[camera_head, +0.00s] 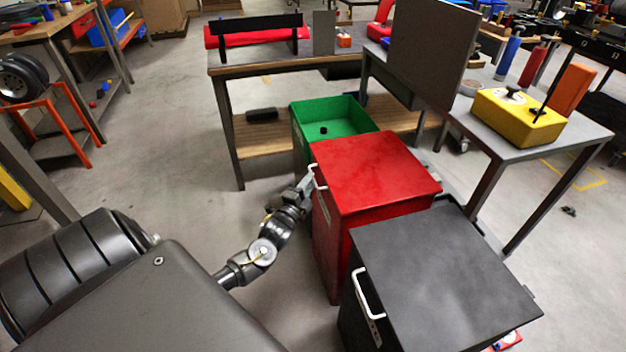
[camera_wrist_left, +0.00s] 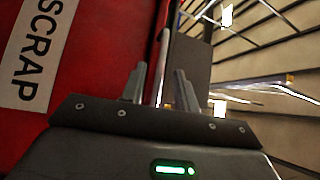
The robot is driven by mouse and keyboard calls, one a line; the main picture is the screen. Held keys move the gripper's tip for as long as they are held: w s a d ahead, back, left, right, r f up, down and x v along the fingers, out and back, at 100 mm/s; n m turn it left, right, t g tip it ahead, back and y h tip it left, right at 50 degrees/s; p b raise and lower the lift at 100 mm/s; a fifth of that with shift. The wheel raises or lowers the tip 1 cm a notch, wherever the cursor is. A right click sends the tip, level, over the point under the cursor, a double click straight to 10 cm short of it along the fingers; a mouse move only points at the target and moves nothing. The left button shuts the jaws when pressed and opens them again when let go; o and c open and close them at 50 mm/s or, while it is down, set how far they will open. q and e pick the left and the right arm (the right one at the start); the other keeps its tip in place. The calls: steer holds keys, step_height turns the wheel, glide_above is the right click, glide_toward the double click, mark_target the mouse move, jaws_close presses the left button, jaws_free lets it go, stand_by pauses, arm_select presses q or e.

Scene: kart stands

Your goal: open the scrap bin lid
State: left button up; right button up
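The scrap bin is the red bin (camera_head: 330,240) in the middle of the head view. Its flat red lid (camera_head: 375,170) is shut, with a white handle (camera_head: 319,178) at its left side. In the left wrist view the SCRAP label (camera_wrist_left: 38,50) shows on the red wall, and the white handle (camera_wrist_left: 163,55) stands between my fingers. My left gripper (camera_head: 307,185) is at this handle. In the left wrist view its fingers (camera_wrist_left: 160,78) are apart, one each side of the bar, with gaps visible. My right gripper is not in view.
A black-lidded bin (camera_head: 440,270) stands in front of the red one, and an open green bin (camera_head: 335,115) behind it. A workbench (camera_head: 225,70) stands behind; a grey table (camera_head: 550,155) is to the right. The floor left of the bins is clear.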

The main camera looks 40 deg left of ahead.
arm_select(q)
steer(key=shift+x, duration=1.3)
steer(key=shift+c, duration=0.3)
jaws_close()
